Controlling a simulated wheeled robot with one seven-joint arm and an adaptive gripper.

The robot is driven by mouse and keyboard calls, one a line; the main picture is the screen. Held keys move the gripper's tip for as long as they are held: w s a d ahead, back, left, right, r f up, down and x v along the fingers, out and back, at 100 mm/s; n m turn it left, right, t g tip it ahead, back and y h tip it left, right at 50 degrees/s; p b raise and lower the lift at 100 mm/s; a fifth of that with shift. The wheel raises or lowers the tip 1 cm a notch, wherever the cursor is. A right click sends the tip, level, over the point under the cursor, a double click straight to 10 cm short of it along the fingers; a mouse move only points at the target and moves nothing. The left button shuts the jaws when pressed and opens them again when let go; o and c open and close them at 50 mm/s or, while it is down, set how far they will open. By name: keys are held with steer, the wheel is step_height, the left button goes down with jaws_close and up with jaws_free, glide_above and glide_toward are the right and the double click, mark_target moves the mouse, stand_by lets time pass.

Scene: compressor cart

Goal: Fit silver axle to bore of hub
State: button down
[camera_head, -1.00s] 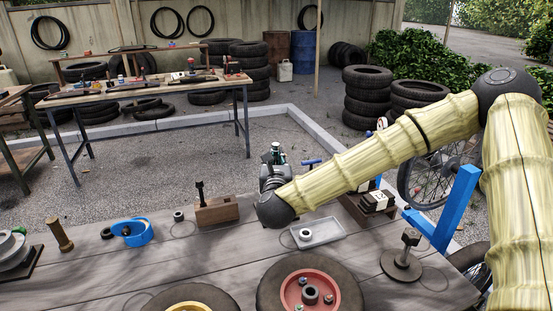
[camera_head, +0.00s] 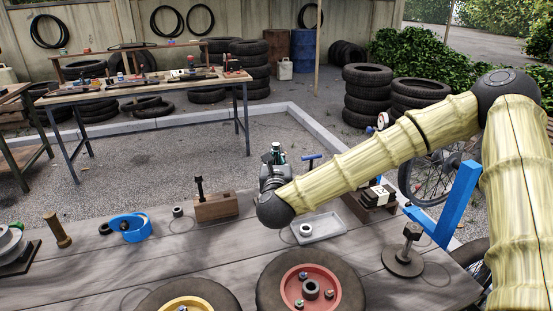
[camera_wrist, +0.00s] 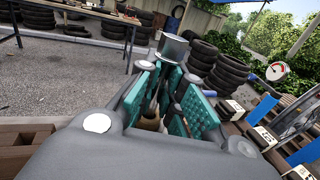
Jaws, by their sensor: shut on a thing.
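My gripper (camera_wrist: 165,95), with teal finger pads, is shut on the silver axle (camera_wrist: 173,47), whose round silver end sticks up beyond the fingertips. The rest of the axle is mostly hidden between the pads. In the head view my gripper (camera_head: 276,158) points away from me above the bench's far edge, with its fingers partly hidden by my wrist. A wheel with a red hub (camera_head: 292,281) lies flat at the front of the bench, with a dark round centre and several small nuts. Beside it lies a wheel with a yellow hub (camera_head: 190,304), cut off by the frame. The axle is apart from both.
A blue post (camera_head: 458,205) stands at right. Bare planks lie left of the wheels.

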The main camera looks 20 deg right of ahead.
steer(key=shift+f+b, duration=0.9)
steer(key=shift+f, duration=0.15)
steer(key=c, duration=1.5)
jaws_free()
steer(key=o, duration=0.4)
steer(key=shift+b+v, duration=1.05)
steer(key=shift+v, duration=2.45)
steer(key=shift+v, duration=3.75)
